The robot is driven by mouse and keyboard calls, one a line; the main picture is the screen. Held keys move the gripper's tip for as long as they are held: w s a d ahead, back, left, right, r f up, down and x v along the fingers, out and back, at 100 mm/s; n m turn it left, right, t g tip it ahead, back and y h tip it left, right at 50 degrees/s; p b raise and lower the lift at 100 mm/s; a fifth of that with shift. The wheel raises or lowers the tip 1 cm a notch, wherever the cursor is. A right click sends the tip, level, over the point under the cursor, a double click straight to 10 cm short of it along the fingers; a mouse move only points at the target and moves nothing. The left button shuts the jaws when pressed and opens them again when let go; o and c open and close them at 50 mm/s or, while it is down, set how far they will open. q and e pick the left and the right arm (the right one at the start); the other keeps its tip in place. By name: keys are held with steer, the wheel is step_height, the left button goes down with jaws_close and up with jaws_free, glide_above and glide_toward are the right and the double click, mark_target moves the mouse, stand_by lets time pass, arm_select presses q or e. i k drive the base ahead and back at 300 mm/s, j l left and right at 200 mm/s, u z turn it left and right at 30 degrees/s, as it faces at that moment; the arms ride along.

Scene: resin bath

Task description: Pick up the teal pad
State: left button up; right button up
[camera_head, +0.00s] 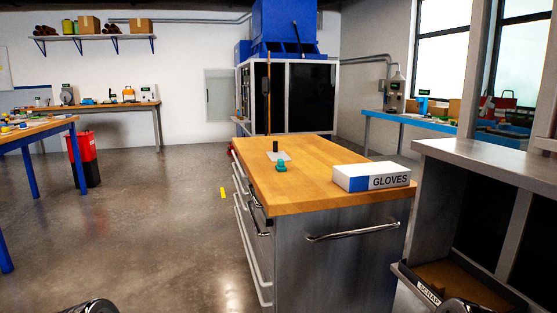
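A small teal object (281,166) sits on the wooden top of the metal drawer cabinet (310,163), left of the glove box. It looks lumpy, and I cannot make out its exact shape or whether it is a pad. A small pale sheet (279,156) lies just behind it, with a dark upright object (275,145) behind the sheet. Only dark rounded parts of my arms show at the bottom left and bottom right edges. Neither gripper's fingers are in view. Nothing is seen touching the teal object.
A white and blue GLOVES box (371,177) stands on the cabinet's front right. A grey-topped counter (490,160) with dark openings is close on the right. A blue-legged bench (40,132) stands at left. Open floor (150,230) lies left of the cabinet, with a yellow mark (223,193).

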mark_target(280, 167)
steer(key=i+j+z, duration=0.1)
steer(key=i+j, duration=0.25)
steer(key=j, duration=0.3)
steer(key=i+j+z, duration=0.15)
steer(key=j, duration=0.2)
steer(key=i+j, duration=0.2)
steer(key=j, duration=0.15)
steer(key=z, duration=0.05)
